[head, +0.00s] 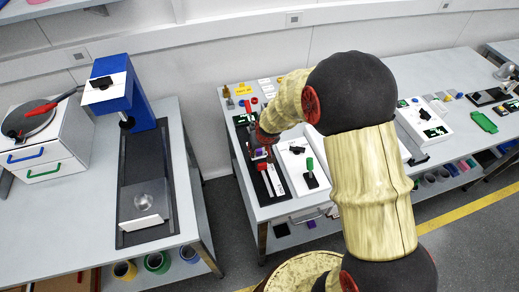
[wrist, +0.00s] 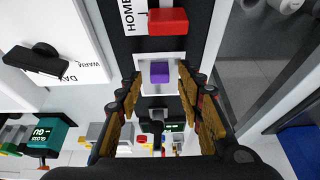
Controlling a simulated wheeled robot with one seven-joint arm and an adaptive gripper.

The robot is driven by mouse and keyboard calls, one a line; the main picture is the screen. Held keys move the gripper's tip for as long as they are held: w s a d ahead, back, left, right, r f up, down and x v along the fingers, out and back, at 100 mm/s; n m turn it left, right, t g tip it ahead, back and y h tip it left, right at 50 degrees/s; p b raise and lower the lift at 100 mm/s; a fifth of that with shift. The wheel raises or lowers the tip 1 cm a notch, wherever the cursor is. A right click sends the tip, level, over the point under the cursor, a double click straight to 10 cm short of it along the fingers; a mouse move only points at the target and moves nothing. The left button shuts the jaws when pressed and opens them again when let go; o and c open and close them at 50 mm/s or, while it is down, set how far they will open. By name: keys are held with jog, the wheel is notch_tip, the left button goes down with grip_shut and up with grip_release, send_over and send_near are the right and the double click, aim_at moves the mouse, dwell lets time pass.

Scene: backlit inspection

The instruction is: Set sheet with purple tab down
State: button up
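The pale square sheet (wrist: 142,60) with a purple tab (wrist: 159,72) at its middle lies over a dark strip in the wrist view. The purple tab also shows small in the head view (head: 260,153), just under my gripper. My gripper (wrist: 160,75) has its two fingers spread, one on each side of the sheet. There are gaps between both fingers and the tab. Whether the fingertips touch the sheet's edges is unclear. In the head view my arm hides part of the bench.
A red block (wrist: 167,20) sits on the dark strip beside a white HOME label (wrist: 133,15). A white device with a black lever (wrist: 38,62) is close at left. A blue press (head: 125,92) stands on the left bench.

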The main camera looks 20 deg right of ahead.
jog(key=s+f+p+v, duration=0.1)
jog(key=s+p+v, duration=0.1)
jog(key=v, duration=2.4)
jog(key=s+r, duration=0.4)
jog(key=s, duration=0.5)
jog(key=s+r+t, duration=0.1)
jog(key=s+r, duration=0.3)
jog(key=s, duration=0.5)
jog(key=shift+r, duration=0.2)
jog(key=shift+s, duration=0.1)
notch_tip(320, 180, down, 2)
jog(key=b, duration=0.2)
jog(key=shift+f+b, duration=0.1)
jog(key=shift+b, duration=0.2)
